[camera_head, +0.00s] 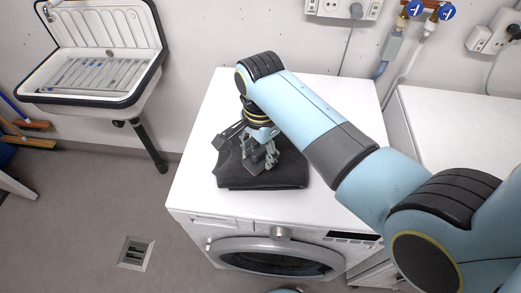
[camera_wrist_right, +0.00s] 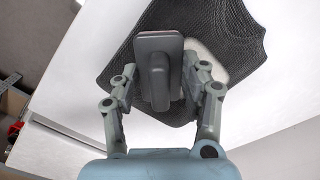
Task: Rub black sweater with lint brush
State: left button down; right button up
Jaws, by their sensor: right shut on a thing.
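The black sweater (camera_head: 289,172) lies folded on top of the white front-loading washer. It also shows in the right wrist view (camera_wrist_right: 122,66), where it fills the area beyond the fingers. My right gripper (camera_head: 262,163) is over the sweater, pointing down. In the right wrist view its fingers (camera_wrist_right: 160,90) are shut on the lint brush (camera_wrist_right: 158,42), a grey brush with a flat head and a raised handle. The brush is over the sweater; I cannot tell whether it touches the cloth. In the head view the arm and fingers mostly hide the brush. My left gripper is not in view.
The washer top (camera_head: 196,185) has free white surface around the sweater. A second white machine (camera_head: 455,120) stands to the right. A utility sink (camera_head: 95,75) hangs on the wall at left. Taps and hoses (camera_head: 405,40) are at the back right.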

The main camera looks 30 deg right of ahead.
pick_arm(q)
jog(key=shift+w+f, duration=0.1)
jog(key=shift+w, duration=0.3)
pick_arm(e)
jog(key=shift+f, duration=0.25)
pick_arm(q)
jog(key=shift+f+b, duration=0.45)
jog(key=shift+b, duration=0.15)
pick_arm(e)
jog(key=shift+f, duration=0.8)
jog(key=shift+w, duration=0.15)
